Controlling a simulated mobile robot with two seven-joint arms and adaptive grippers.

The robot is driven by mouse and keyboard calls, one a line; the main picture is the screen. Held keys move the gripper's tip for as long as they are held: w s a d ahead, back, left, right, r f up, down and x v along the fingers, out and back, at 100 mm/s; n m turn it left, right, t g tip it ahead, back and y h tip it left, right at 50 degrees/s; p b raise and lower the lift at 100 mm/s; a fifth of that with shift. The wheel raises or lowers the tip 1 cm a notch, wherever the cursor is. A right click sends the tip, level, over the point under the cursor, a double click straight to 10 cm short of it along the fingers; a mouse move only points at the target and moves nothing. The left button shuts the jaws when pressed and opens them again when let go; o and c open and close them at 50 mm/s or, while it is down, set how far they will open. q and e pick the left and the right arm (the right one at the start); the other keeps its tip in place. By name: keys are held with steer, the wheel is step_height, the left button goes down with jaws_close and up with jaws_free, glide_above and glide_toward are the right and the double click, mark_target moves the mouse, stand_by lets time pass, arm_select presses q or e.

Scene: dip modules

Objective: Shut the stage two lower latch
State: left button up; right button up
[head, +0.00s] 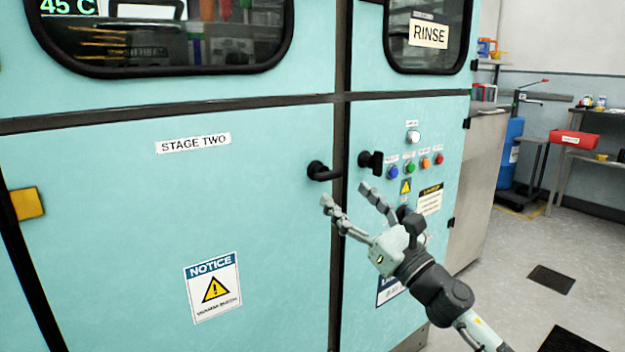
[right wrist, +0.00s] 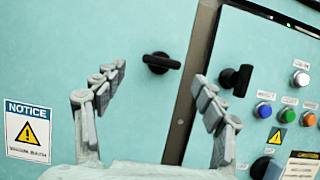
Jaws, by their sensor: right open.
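The stage two lower latch (head: 322,171) is a black handle at the right edge of the teal lower panel labelled STAGE TWO. Its lever lies roughly horizontal, pointing right toward the dark seam. In the right wrist view the latch (right wrist: 161,63) shows between and beyond the fingertips. My right gripper (head: 345,194) is open and empty, its fingers pointing up at the panel, just below and right of the latch. I see no contact with it. My left gripper is not in view.
A second black latch (head: 371,160), its lever upright, sits across the seam on the right panel. Colored buttons (head: 410,168) and warning labels are beside it. Windows are above. A blue cylinder (head: 511,150) and a bench with a red box (head: 573,139) stand far right.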

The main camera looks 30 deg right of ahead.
mark_target(333, 178)
steer(key=x, duration=0.2)
steer(key=p+x, duration=0.1)
steer(key=x, duration=0.3)
steer(key=shift+w+d+p, duration=0.15)
steer(key=shift+d+p, duration=0.05)
steer(key=shift+p, duration=0.15)
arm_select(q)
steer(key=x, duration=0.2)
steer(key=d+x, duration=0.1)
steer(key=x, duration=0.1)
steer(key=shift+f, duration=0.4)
arm_select(e)
steer(key=shift+w+r, duration=0.1)
steer(key=shift+w, duration=0.35)
steer(key=shift+a, duration=0.1)
steer(key=shift+c, duration=0.3)
steer(key=c, duration=1.1)
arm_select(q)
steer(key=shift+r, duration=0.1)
